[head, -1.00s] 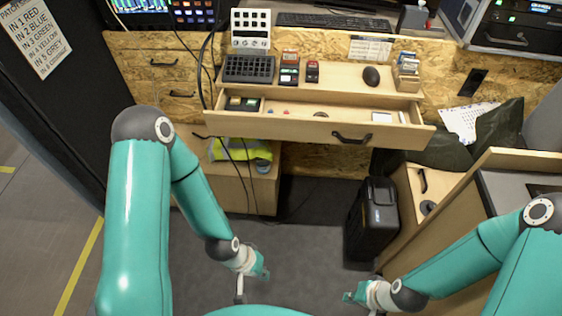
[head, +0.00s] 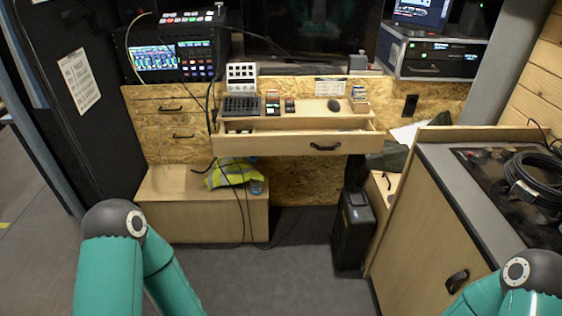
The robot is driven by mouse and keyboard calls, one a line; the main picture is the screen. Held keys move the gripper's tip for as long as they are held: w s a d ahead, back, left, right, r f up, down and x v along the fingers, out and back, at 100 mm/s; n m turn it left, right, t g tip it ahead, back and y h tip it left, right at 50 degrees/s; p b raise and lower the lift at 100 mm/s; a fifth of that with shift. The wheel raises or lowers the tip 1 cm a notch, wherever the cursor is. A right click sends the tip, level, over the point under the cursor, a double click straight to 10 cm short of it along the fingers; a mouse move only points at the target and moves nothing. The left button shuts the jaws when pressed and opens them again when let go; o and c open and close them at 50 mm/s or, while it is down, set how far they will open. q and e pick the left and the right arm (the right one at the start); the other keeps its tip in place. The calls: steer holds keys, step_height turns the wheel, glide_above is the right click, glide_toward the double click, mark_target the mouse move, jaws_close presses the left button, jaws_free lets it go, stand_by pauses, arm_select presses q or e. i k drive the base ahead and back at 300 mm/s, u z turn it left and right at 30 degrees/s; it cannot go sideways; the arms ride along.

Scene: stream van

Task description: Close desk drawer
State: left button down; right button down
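The desk drawer (head: 290,143) is pulled out below the desk top, in the upper middle of the head view. Its wooden front carries a dark handle (head: 325,147). The drawer's inside shows only as a thin strip, with small items in it that I cannot make out. My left arm comes in at the lower left and my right arm at the lower right, both well short of the drawer. Both grippers are below the picture and out of view.
Black cables (head: 212,120) hang past the drawer's left end. A wooden bench (head: 200,222) with a yellow vest (head: 234,173) stands below left. A black case (head: 354,230) stands below right. A wooden cabinet (head: 425,235) fills the right. The floor between is clear.

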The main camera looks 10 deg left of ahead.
mark_target(290, 137)
steer(key=u, duration=0.9)
steer(key=i, duration=1.6)
steer(key=z, duration=0.05)
